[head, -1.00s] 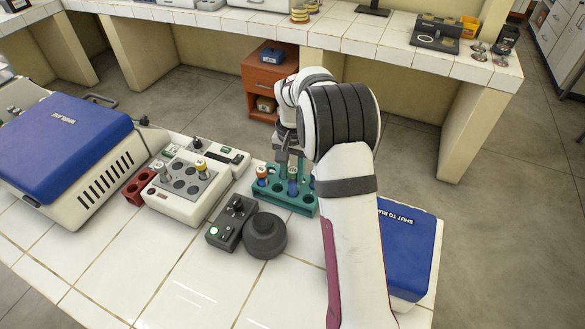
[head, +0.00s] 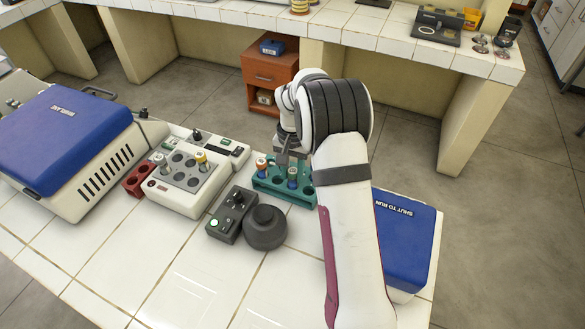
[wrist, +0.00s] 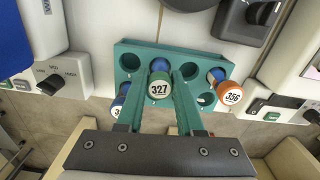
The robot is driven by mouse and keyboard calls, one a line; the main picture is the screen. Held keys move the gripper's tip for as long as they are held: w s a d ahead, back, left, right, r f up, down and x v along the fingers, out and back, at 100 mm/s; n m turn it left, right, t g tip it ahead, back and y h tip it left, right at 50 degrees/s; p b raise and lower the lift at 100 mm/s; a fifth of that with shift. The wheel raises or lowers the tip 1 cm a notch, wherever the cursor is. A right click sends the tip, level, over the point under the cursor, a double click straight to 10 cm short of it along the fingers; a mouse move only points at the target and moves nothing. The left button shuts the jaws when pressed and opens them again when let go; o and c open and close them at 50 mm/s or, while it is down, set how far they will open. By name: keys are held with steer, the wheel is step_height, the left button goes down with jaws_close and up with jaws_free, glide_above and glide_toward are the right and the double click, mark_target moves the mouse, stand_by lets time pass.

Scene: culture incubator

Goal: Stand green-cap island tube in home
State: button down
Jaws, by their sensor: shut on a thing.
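The green-cap tube, marked 327 (wrist: 159,88), has a blue body and a pale cap top with a green rim. My gripper (wrist: 160,84) is shut on it; its two teal fingers lie on either side of the cap. The tube is at the teal rack (wrist: 128,52), its lower end at a front-row hole; how deep it sits cannot be told. In the head view my gripper (head: 288,158) is over the rack (head: 265,187), and the tube's blue body (head: 292,182) shows below it.
An orange-cap tube marked 356 (wrist: 231,93) stands at the rack's right in the wrist view. Another blue tube (wrist: 122,92) is partly hidden by a finger. A white block (head: 178,200) with white- and yellow-capped tubes and a dark round knob (head: 265,228) stand nearby.

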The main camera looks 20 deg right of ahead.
steer(key=shift+c, duration=0.7)
jaws_free()
steer(key=shift+r, duration=3.75)
